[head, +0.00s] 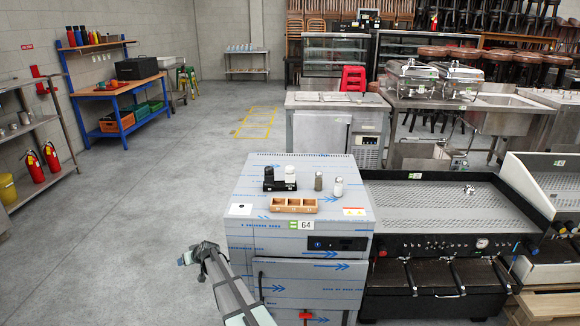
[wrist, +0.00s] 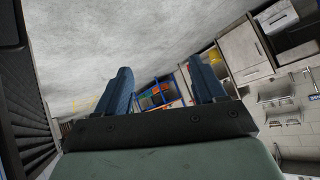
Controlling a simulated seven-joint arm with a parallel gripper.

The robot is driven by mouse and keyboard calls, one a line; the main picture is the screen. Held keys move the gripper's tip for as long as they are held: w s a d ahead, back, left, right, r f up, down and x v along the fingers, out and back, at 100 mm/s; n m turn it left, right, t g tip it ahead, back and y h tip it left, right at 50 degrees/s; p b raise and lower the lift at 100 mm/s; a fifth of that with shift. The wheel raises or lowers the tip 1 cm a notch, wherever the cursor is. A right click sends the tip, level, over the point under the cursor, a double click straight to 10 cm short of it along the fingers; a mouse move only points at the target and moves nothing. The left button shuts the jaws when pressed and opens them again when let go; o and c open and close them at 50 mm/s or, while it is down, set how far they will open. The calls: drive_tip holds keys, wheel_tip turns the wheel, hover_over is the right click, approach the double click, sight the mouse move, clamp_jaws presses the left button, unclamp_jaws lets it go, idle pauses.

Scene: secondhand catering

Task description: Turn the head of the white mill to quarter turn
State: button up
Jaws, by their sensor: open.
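The white mill (head: 290,174) stands upright at the black tray (head: 279,186) on top of the steel cabinet, beside a black mill (head: 268,173). It is small in the head view, and the setting of its head cannot be read. My gripper (head: 187,257) is left of the cabinet, in front of and apart from the mills. In the wrist view my gripper (wrist: 158,82) shows two separated blue fingers with nothing between them. The mills do not show in the wrist view.
The cabinet top (head: 258,206) also carries a grey shaker (head: 318,181), a pale-topped shaker (head: 338,187) and a wooden compartment box (head: 293,209) in front of the mills. A black-framed grill (head: 435,206) adjoins on the right. Open floor (head: 150,220) lies left.

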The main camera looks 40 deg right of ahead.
drive_tip(key=w+d+r+t, duration=0.1)
drive_tip(key=w+d+r, duration=0.3)
drive_tip(key=d+r, duration=0.3)
drive_tip(key=w+d+r+t+h, duration=0.1)
drive_tip(key=w+d+r, duration=0.35)
drive_tip(key=r, duration=0.35)
drive_tip(key=w+d+r+t, duration=0.1)
drive_tip(key=w+d+r, duration=0.3)
drive_tip(key=d+r, duration=0.3)
wheel_tip(320, 180, up, 22)
drive_tip(key=g, duration=1.2)
hover_over(290, 167)
drive_tip(key=shift+h, duration=0.4)
wheel_tip(290, 167, down, 13)
drive_tip(key=c, duration=1.1)
